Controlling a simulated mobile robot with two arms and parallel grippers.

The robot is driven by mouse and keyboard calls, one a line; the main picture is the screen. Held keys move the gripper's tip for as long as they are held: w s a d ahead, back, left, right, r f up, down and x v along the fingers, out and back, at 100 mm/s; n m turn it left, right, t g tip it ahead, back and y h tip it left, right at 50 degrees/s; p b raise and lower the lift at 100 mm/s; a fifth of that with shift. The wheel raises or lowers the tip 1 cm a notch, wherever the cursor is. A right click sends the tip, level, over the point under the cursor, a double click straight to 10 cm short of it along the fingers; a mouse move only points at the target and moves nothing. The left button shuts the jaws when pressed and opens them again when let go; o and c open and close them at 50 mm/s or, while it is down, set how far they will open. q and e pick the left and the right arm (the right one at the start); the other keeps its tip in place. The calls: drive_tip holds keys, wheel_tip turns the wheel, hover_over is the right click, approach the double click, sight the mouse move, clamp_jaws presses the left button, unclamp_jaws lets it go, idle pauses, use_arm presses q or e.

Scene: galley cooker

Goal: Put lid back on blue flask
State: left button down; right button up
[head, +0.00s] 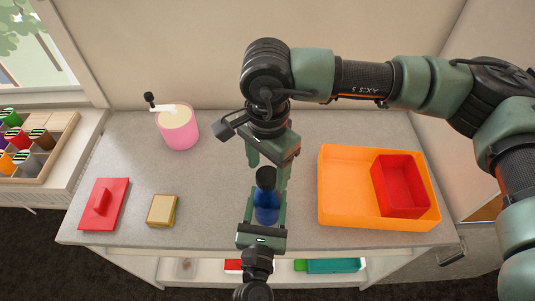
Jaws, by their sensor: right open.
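The blue flask (267,208) stands upright near the front middle of the grey counter. A dark lid (266,178) sits at its top, in line with it; I cannot tell how firmly it is seated. My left gripper (266,208) comes in from the front edge, with its fingers on both sides of the flask body, closed against it. My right gripper (267,170) reaches down from above, open, with its fingers on either side of the lid. The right fingers and wrist partly hide the area behind the flask.
An orange tray (345,209) with a red box (402,188) stands right. A pink pot (178,128) stands back left. A red lidded piece (103,204) and a yellow-edged block (161,211) lie left. Bare counter lies between block and flask.

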drive_tip(key=shift+f, duration=0.7)
clamp_jaws()
drive_tip(key=shift+m, duration=0.9)
drive_tip(key=shift+o, duration=0.7)
unclamp_jaws()
drive_tip(key=shift+r, duration=0.1)
wheel_tip(320, 180, up, 12)
